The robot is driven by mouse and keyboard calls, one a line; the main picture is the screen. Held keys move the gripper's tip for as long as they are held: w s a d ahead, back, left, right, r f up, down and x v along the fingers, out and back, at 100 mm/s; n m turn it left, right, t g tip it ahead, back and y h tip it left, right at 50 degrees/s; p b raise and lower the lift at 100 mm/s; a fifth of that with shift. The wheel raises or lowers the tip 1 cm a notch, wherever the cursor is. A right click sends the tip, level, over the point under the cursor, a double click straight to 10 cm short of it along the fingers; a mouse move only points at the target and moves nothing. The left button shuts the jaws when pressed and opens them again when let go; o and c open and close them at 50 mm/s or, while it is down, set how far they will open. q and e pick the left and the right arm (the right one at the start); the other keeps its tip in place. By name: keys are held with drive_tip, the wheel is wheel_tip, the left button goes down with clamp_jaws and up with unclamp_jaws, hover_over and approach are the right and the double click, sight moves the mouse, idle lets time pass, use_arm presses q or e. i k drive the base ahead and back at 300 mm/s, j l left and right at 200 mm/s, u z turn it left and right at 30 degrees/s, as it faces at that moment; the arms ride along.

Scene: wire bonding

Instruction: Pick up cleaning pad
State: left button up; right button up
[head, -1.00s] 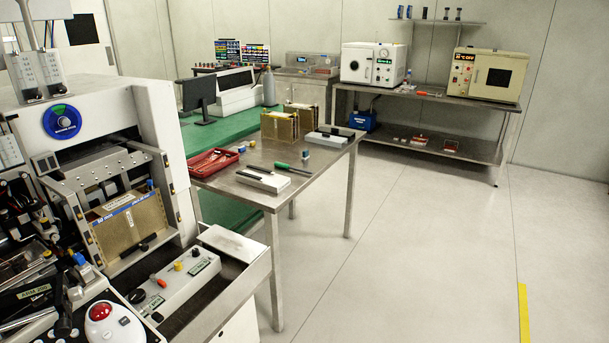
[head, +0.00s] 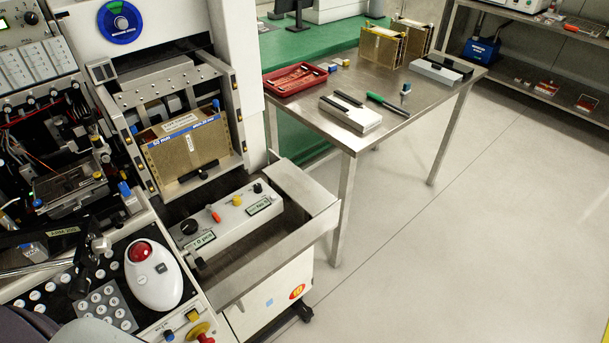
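I cannot tell for sure which thing is the cleaning pad. On the steel table (head: 310,118) lies a white block with a black bar on top (head: 350,113). A green-handled tool (head: 388,105) lies just right of it. A similar pale block with a dark bar (head: 436,71) lies farther back on the same table. Small blue-and-white pieces (head: 340,64) and a small blue-capped bottle (head: 405,89) are also there. Neither of my grippers shows in the head view. Grey rounded shapes at the bottom left edge may be part of my arm.
The bonding machine with its gold magazine (head: 187,150) and white trackball (head: 153,275) fills the left. Its steel tray (head: 300,200) juts out before the table. A red tray (head: 295,78) and gold magazines (head: 382,46) stand on the table. The floor (head: 460,230) at right is clear.

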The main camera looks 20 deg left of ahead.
sight(406, 89)
drive_tip(key=u, duration=0.4)
drive_tip(key=i+l+u, duration=0.75)
drive_tip(key=i+l, duration=0.1)
drive_tip(key=l, duration=0.1)
